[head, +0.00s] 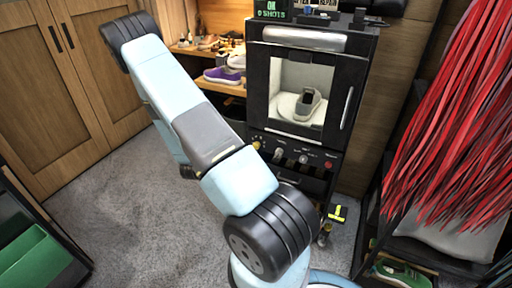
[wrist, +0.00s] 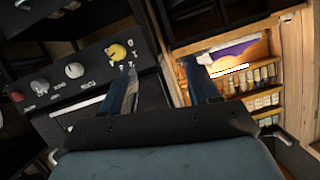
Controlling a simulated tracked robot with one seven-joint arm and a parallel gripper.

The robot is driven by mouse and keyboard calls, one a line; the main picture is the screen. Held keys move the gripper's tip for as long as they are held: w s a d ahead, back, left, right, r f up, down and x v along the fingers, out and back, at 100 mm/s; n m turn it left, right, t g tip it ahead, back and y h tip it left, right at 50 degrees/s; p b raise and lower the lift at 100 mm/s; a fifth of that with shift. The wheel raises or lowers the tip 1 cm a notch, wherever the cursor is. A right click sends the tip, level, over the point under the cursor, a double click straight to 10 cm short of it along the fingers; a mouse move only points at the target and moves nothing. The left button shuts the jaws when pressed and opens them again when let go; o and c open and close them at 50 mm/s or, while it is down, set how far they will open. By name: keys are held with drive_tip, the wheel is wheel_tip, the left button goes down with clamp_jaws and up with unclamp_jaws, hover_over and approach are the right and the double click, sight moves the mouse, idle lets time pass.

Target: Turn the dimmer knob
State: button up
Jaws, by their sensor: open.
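A control panel (head: 267,142) on the front of the black cabinet carries a row of knobs. The yellow knob (head: 256,145) is at its left end, partly beside my arm. In the wrist view the yellow knob (wrist: 117,52) has white markings around it. Two pale knobs, one here (wrist: 74,70) and one here (wrist: 40,86), and a red knob (wrist: 17,96) follow along the row. I cannot read which knob is the dimmer. My gripper (wrist: 158,66) is open and empty. My arm hides the gripper in the head view.
The cabinet's glass-fronted chamber (head: 305,52) holds a grey shoe (head: 307,104). A wooden shelf (head: 216,85) with a purple shoe (head: 222,75) stands to its left. Red strands (head: 450,110) hang at right. Carpet (head: 110,215) is clear at left.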

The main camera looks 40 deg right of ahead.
sight(254, 146)
drive_tip(key=s+d+f+n+h, duration=0.1)
drive_tip(key=s+d+f+h, duration=0.35)
drive_tip(key=s, duration=0.25)
drive_tip(key=x, duration=0.8)
drive_tip(key=f+x, duration=0.1)
drive_tip(key=x, duration=0.4)
drive_tip(key=shift+w, duration=0.1)
drive_tip(key=shift+c, duration=0.2)
drive_tip(key=shift+a, duration=0.1)
drive_tip(key=c, duration=0.9)
drive_tip(key=shift+w, duration=0.1)
drive_tip(key=shift+c, duration=0.4)
drive_tip(key=shift+a+n, duration=0.1)
drive_tip(key=shift+n, duration=0.2)
